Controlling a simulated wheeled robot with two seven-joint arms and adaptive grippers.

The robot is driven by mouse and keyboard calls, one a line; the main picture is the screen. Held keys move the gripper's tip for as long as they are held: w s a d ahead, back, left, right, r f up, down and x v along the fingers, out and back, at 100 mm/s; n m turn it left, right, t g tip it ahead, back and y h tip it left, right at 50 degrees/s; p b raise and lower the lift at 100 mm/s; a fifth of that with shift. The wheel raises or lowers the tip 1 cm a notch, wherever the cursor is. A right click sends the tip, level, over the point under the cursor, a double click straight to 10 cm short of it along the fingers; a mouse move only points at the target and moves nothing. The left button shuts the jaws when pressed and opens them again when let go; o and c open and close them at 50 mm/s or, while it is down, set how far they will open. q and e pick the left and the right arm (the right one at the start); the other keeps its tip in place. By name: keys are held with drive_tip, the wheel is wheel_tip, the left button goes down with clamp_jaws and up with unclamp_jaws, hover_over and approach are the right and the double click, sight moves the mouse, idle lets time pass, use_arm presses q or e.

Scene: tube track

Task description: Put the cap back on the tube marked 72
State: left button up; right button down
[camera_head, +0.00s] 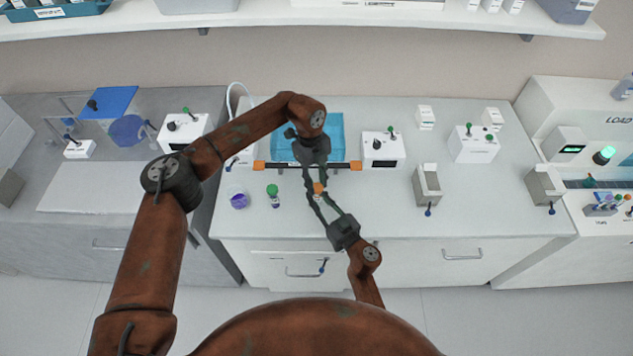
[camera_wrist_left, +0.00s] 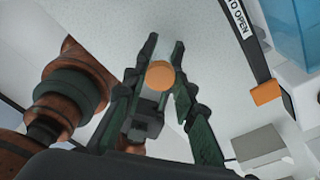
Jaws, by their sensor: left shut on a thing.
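An orange cap (camera_head: 319,188) shows between my two grippers above the front of the middle bench; in the left wrist view it is a round orange disc (camera_wrist_left: 160,75). My left gripper (camera_head: 315,182) points down the picture and is shut at this spot. My right gripper (camera_head: 318,197) reaches up from below, with its fingertips close to the same spot. Whether its fingers are closed on anything is unclear. The tube's body is mostly hidden by the fingers, and no number 72 can be read. I cannot tell whether the cap is on a tube.
A green-capped tube (camera_head: 274,198) and a purple cup (camera_head: 238,201) stand left of the grippers. Behind them are a dark bar with orange ends (camera_head: 345,165) and a blue tray (camera_head: 336,130). White devices (camera_head: 384,155) stand right. The bench front is mostly clear.

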use_arm(q)
drive_tip(key=m, duration=0.5)
drive_tip(key=shift+d+m+y, duration=0.2)
drive_tip(key=shift+m+y, duration=0.2)
drive_tip(key=m, duration=0.3)
drive_tip(key=shift+m+y, duration=0.3)
drive_tip(key=shift+m, duration=0.1)
drive_tip(key=m, duration=0.4)
drive_tip(key=shift+d+y, duration=0.1)
drive_tip(key=shift+y, duration=0.2)
drive_tip(key=m, duration=0.4)
drive_tip(key=m+t, duration=0.1)
drive_tip(key=m, duration=0.3)
drive_tip(key=shift+s+m+y, duration=0.1)
drive_tip(key=shift+m+y, duration=0.2)
drive_tip(key=shift+y, duration=0.1)
drive_tip(key=m, duration=0.4)
drive_tip(key=shift+m+t, duration=0.3)
drive_tip(key=m, duration=0.4)
drive_tip(key=shift+s+m+t, duration=0.1)
drive_tip(key=shift+m+t, duration=0.2)
drive_tip(key=shift+t, duration=0.1)
drive_tip(key=m, duration=0.3)
drive_tip(key=shift+h, duration=0.3)
drive_tip(key=o, duration=0.8)
drive_tip(key=shift+f, duration=0.1)
drive_tip(key=shift+c, duration=0.2)
